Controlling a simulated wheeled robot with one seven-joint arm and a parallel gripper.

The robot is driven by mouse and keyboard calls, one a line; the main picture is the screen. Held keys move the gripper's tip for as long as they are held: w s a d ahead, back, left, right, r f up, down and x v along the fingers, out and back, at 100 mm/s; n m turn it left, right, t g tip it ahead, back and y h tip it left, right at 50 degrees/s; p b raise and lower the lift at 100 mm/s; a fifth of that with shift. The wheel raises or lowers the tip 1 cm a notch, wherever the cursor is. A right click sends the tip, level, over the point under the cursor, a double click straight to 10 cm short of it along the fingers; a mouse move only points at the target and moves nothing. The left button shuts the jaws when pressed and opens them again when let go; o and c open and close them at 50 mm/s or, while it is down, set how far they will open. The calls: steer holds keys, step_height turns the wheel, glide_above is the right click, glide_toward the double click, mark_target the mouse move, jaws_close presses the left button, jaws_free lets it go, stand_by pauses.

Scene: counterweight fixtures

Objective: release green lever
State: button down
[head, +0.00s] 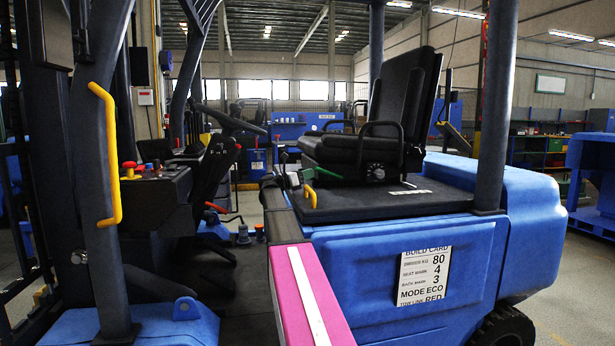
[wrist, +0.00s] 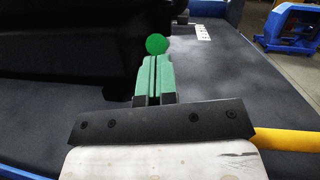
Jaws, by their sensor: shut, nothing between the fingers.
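The green lever shows in the wrist view as a round green knob (wrist: 157,44), just beyond the fingertips and beside the dark seat. My gripper (wrist: 153,60) points at the knob. Its two green fingers are shut against each other with only a thin line between them and nothing held. The knob appears at the tips, but I cannot tell whether they touch. The lever's shaft is hidden behind the fingers. In the head view a small green patch (head: 293,180) shows by the seat's front corner; I cannot tell whether it is lever or fingers.
The black seat (head: 360,150) with armrest stands on the dark deck (head: 385,203). A yellow bar (wrist: 287,140) lies close to the right of my gripper. A build card (head: 424,276) is on the blue side panel. A yellow grab handle (head: 109,155) is at left.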

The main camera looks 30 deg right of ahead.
steer(key=shift+r, duration=0.15)
steer(key=r+y, duration=0.1)
steer(key=d+r+y, duration=0.1)
steer(key=r, duration=0.1)
steer(key=d+r, duration=0.1)
steer(key=r, duration=0.1)
steer(key=shift+s+r+y, duration=0.15)
steer(key=shift+s+y, duration=0.15)
steer(key=shift+y, duration=0.1)
